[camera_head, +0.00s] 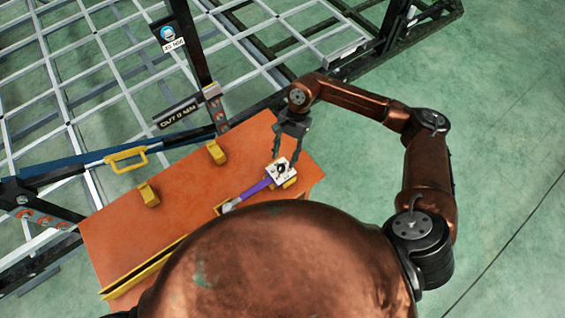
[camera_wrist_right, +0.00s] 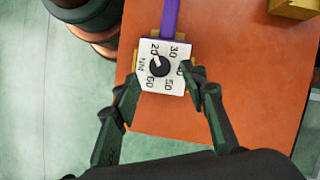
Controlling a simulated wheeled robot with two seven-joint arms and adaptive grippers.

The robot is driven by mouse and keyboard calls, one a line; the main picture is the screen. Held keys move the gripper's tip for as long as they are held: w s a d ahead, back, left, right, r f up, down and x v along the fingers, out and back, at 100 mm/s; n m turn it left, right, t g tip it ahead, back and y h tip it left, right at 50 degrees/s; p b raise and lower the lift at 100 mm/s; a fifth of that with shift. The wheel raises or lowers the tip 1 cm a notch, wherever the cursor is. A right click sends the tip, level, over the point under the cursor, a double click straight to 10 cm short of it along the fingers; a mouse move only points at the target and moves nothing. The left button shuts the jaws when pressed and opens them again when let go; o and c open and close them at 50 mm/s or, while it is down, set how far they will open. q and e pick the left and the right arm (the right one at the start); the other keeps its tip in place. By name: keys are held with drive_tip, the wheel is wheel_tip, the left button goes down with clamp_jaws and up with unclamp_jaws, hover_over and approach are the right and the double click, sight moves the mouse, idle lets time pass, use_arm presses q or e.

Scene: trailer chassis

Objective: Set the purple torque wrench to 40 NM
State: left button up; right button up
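The purple torque wrench (camera_head: 256,188) lies on the orange table top, and its purple shaft (camera_wrist_right: 170,18) also shows in the wrist view. At its end is a white square dial box (camera_wrist_right: 148,80) with a round black knob (camera_wrist_right: 160,67). Numbers 20, 30, 50, 60 and NM are readable; the mark at the right is partly hidden by a finger. The knob's white mark appears to point near 20. My right gripper (camera_head: 286,158) is open, its fingers (camera_wrist_right: 158,74) on either side of the dial box; contact is unclear. My left gripper is out of view.
The orange table (camera_head: 120,232) carries two yellow blocks (camera_head: 216,153) (camera_head: 149,195) and a yellow-edged slot (camera_head: 140,275). A metal chassis grid (camera_head: 95,75) stands behind it, with a black post and signs (camera_head: 172,40). A yellow handle (camera_head: 127,158) is at the left. Green floor lies right.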

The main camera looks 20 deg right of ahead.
sight(281, 166)
drive_tip(key=shift+x, duration=2.1)
drive_tip(key=shift+c, duration=0.3)
drive_tip(key=shift+r, duration=0.1)
clamp_jaws()
